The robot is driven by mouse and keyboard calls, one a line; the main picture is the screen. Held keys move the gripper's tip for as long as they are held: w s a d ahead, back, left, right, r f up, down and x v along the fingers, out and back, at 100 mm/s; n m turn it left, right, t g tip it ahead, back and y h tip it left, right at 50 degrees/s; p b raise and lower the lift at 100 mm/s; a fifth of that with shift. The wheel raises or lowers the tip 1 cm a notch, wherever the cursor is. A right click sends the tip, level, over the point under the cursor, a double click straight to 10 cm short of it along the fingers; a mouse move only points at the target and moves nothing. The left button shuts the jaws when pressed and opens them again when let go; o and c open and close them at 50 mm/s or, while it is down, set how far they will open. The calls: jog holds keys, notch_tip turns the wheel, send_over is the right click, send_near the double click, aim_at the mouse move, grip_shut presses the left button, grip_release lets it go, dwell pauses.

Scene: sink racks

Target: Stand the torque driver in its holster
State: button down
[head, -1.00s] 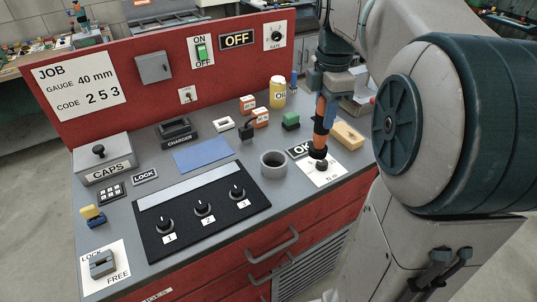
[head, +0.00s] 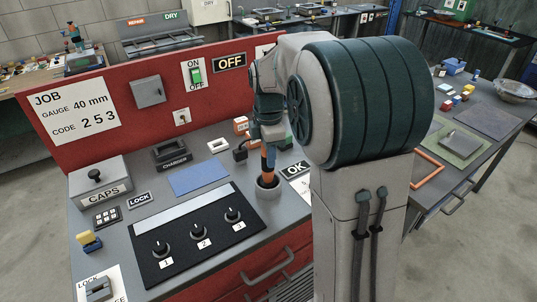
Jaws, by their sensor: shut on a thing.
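The torque driver (head: 269,158), orange with dark parts, is upright in my gripper (head: 270,142). My gripper points down and is shut on the driver's upper part. The holster is a grey round cup (head: 267,193) on the bench, to the right of the black dial panel. The driver stands over the cup, and its dark lower end appears to be within the cup's mouth. I cannot tell how deep it reaches or whether it touches the bottom.
The black panel (head: 193,268) with three dials lies left of the cup. A blue mat (head: 198,177), a charger (head: 171,155) and small blocks lie behind. An OK label (head: 295,169) is to the right. The red back panel (head: 100,148) rises behind the bench.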

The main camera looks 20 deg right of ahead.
jog(key=shift+f, duration=0.65)
jog(key=shift+f, duration=0.25)
jog(key=c, duration=1.1)
grip_release()
jog(key=shift+o, duration=0.2)
jog(key=shift+r, duration=0.15)
